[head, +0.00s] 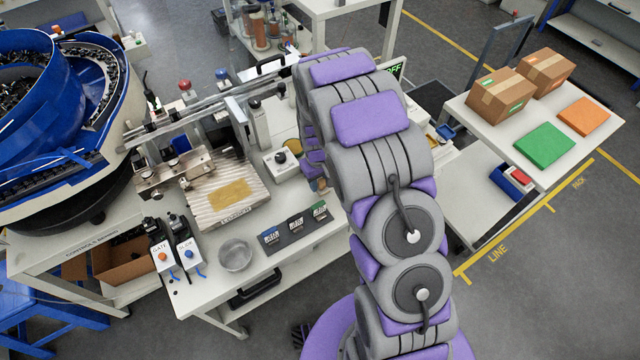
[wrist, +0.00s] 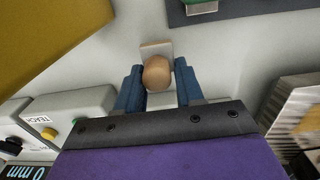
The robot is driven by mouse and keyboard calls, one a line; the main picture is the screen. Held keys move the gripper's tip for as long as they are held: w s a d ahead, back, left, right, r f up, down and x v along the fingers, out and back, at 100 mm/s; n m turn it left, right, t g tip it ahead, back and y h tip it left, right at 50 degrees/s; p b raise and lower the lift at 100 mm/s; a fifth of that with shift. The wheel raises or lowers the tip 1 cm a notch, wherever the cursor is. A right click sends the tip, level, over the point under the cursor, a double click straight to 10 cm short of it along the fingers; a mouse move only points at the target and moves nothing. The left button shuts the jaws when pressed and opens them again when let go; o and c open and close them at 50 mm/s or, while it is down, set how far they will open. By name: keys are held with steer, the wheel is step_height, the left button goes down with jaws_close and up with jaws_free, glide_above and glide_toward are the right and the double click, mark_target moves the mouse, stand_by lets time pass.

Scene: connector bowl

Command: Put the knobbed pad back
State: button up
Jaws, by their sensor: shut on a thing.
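In the head view my gripper (head: 319,184) is low over the white workbench, right of the ribbed plate, mostly hidden behind my own arm. The pad itself cannot be made out clearly there.
A ribbed metal plate (head: 226,196) with a tan patch lies on the white bench, left of my gripper. In the wrist view a mustard panel (wrist: 45,40) fills the upper left.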

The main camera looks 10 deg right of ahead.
steer(key=shift+a+f, duration=0.15)
steer(key=shift+f, duration=0.65)
steer(key=shift+r, duration=0.1)
steer(key=shift+d, duration=0.2)
steer(key=o, duration=0.9)
steer(key=shift+o, duration=1)
steer(key=shift+a, duration=0.1)
